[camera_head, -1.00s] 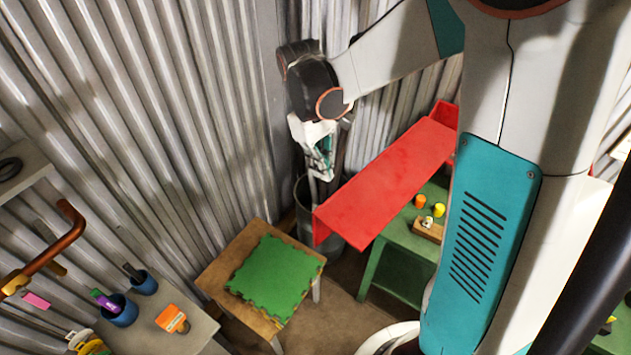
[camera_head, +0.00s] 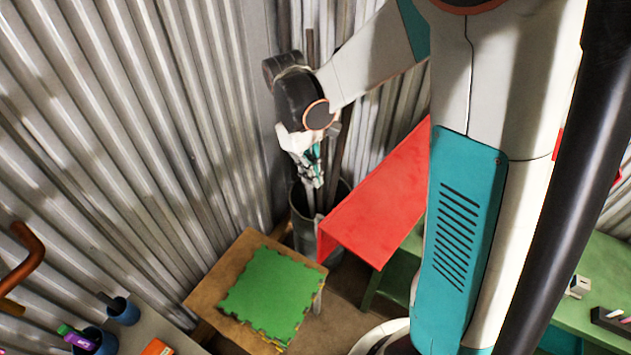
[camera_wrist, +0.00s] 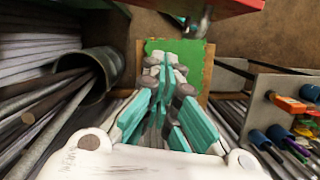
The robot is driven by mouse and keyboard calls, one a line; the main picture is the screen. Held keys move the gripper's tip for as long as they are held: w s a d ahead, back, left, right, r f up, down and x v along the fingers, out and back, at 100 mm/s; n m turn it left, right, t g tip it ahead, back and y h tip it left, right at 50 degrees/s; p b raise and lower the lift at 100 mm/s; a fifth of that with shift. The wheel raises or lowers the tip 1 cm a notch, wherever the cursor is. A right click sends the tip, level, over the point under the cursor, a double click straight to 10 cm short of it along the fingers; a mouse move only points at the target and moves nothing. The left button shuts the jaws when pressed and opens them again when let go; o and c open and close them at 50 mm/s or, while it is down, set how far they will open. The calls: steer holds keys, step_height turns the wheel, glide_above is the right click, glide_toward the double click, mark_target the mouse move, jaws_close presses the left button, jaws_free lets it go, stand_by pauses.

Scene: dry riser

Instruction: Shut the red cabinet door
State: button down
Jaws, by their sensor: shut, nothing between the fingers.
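The red cabinet door (camera_head: 385,200) stands open as a long red panel in the middle of the head view, its right part hidden behind my arm. In the wrist view only a red strip of it (camera_wrist: 225,6) shows along the top edge. My gripper (camera_head: 316,184) points down just beyond the door's left end in the head view. The wrist view shows its fingers (camera_wrist: 168,64) shut with nothing between them, and a gap in the picture between them and the red strip. I cannot tell whether my gripper touches the door. The cabinet body is mostly hidden.
A grey bin (camera_head: 303,222) with long poles stands close beside my gripper, against the corrugated wall (camera_head: 130,130). A small wooden table (camera_head: 215,287) with a green mat (camera_head: 268,297) is below. A green bench (camera_head: 605,260) is on the right.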

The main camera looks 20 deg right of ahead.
steer(key=s+d+f, duration=0.2)
steer(key=s+f, duration=0.3)
steer(key=f, duration=0.2)
steer(key=shift+s+d+f+b, duration=0.15)
steer(key=shift+d+f+b, duration=0.15)
steer(key=shift+f+b, duration=0.1)
steer(key=shift+s, duration=0.1)
